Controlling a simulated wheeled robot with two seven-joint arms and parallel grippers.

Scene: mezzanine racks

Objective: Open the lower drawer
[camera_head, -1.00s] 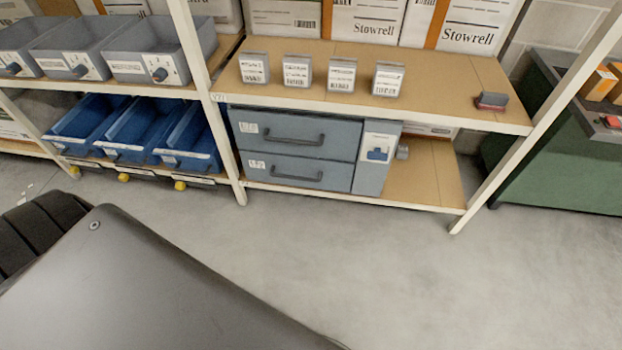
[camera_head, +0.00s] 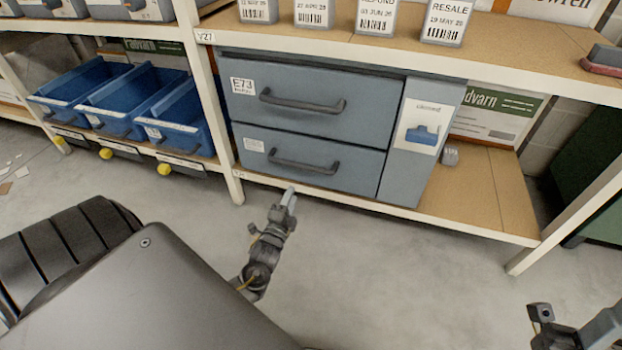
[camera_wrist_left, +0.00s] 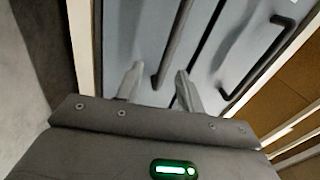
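The grey-blue drawer cabinet stands on the lower shelf. Its lower drawer (camera_head: 350,178) is shut, flush below the shut upper drawer (camera_head: 365,115). The lower drawer's dark bar handle (camera_head: 305,166) also shows in the left wrist view (camera_wrist_left: 180,42). My left gripper (camera_head: 290,196) is in front of and just below this handle in the head view. In the left wrist view its two fingers (camera_wrist_left: 157,84) are apart, with the handle's end showing between them. Contact cannot be told. My right gripper (camera_head: 562,325) is partly in view at the lower right, away from the cabinet; its finger state is unclear.
A side panel with a blue picture label (camera_head: 422,125) adjoins the drawers. Blue bins (camera_head: 130,100) stand left of the white rack post (camera_head: 208,100). Small labelled boxes (camera_head: 376,16) line the shelf above. The shelf's front edge (camera_head: 380,208) runs under the cabinet. Floor in front is clear.

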